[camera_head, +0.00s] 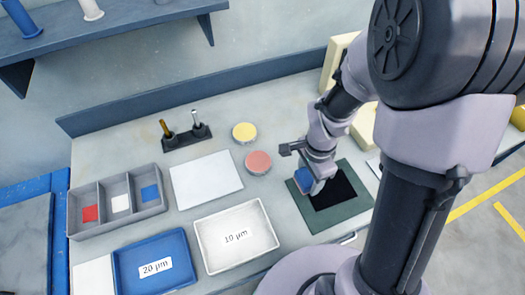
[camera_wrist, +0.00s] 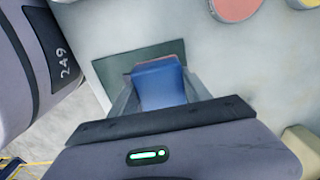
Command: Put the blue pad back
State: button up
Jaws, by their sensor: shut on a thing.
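A blue block-like pad (camera_wrist: 160,84) is between the two fingers of my gripper (camera_wrist: 162,92) in the wrist view, with a thin reddish edge along its far side. In the head view the blue pad (camera_head: 304,178) shows beside my gripper (camera_head: 316,184), over the left part of a dark green mat (camera_head: 350,219) with a black centre. I cannot tell whether the pad touches the mat. My gripper is shut on the pad. A grey three-compartment box (camera_head: 107,221) at the left shows a red, a white and a blue square, the blue one in the right compartment.
A white 10 µm tray (camera_head: 207,262) and a blue 20 µm tray (camera_head: 122,285) stand at the front. A white sheet (camera_head: 206,180), a yellow disc (camera_head: 244,132), a red disc (camera_head: 258,162) and a black holder (camera_head: 186,137) with two upright tools are behind.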

jog(key=w, duration=0.5)
jog(key=w+f+b, duration=0.1)
jog(key=w, duration=0.3)
jog(key=w+a, duration=0.1)
jog(key=w, duration=0.4)
jog(key=shift+w+f, duration=0.2)
jog(key=shift+w, duration=0.15)
jog(key=f, duration=0.1)
jog(key=f+b, duration=0.2)
jog(key=shift+w+f, duration=0.25)
jog(key=shift+f, duration=0.15)
jog(key=shift+r, duration=0.2)
jog(key=shift+f, duration=0.15)
jog(key=o, duration=1.3)
